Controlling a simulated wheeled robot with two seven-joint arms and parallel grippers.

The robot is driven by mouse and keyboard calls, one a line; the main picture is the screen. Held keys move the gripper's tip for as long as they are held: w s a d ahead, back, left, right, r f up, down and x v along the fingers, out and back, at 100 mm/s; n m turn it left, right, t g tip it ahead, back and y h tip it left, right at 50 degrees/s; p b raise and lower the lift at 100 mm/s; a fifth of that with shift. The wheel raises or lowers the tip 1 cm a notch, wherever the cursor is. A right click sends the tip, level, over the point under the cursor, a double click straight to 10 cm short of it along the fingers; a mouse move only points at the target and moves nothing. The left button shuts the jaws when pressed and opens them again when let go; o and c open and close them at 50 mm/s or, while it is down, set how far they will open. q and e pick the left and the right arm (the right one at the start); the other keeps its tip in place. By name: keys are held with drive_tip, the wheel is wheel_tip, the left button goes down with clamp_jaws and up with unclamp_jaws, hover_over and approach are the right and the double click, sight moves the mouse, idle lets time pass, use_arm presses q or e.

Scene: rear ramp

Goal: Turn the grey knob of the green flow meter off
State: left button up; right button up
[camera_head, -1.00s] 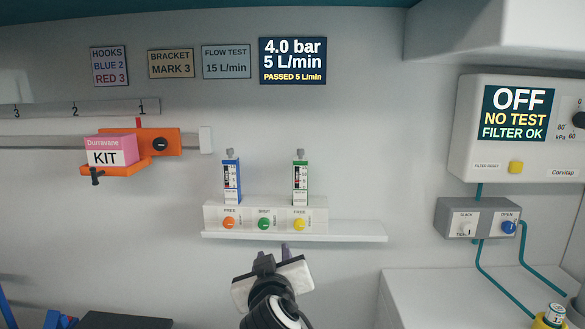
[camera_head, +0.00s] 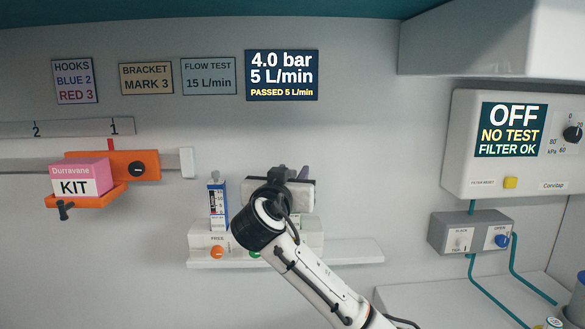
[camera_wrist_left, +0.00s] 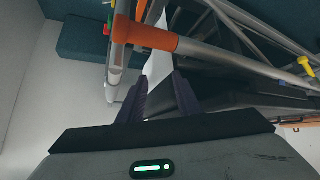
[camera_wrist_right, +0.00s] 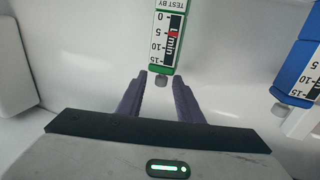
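The green flow meter (camera_wrist_right: 168,40) shows upside down in the right wrist view. Its small grey knob (camera_wrist_right: 161,81) is at the end of its scale tube. My right gripper (camera_wrist_right: 160,76) is open, and in that view the knob appears between its fingertips. I cannot tell whether either finger touches it. In the head view my right gripper (camera_head: 294,172) and wrist hide the green meter and its knob. My left gripper (camera_wrist_left: 160,78) is open in the left wrist view, with no object clearly held. It is outside the head view.
The blue flow meter (camera_head: 217,205) stands close by on the left; its own grey knob (camera_wrist_right: 281,109) shows in the right wrist view. A white shelf (camera_head: 345,252) runs below. The wall display (camera_head: 282,75) reads 4.0 bar, 5 L/min. Rails and an orange tube (camera_wrist_left: 150,38) are near my left gripper.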

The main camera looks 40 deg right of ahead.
use_arm(q)
drive_tip(key=shift+w+r, duration=0.1)
drive_tip(key=shift+r, duration=0.05)
use_arm(e)
drive_tip(key=shift+w+d, duration=0.45)
drive_tip(key=shift+d, duration=0.1)
use_arm(q)
drive_tip(key=shift+w, duration=0.1)
drive_tip(key=shift+w+r, duration=0.1)
drive_tip(key=shift+w, duration=0.05)
use_arm(e)
clamp_jaws()
use_arm(q)
drive_tip(key=shift+f, duration=0.2)
use_arm(e)
drive_tip(key=shift+f+n+t+y, duration=0.1)
drive_tip(key=shift+n+t+y, duration=0.2)
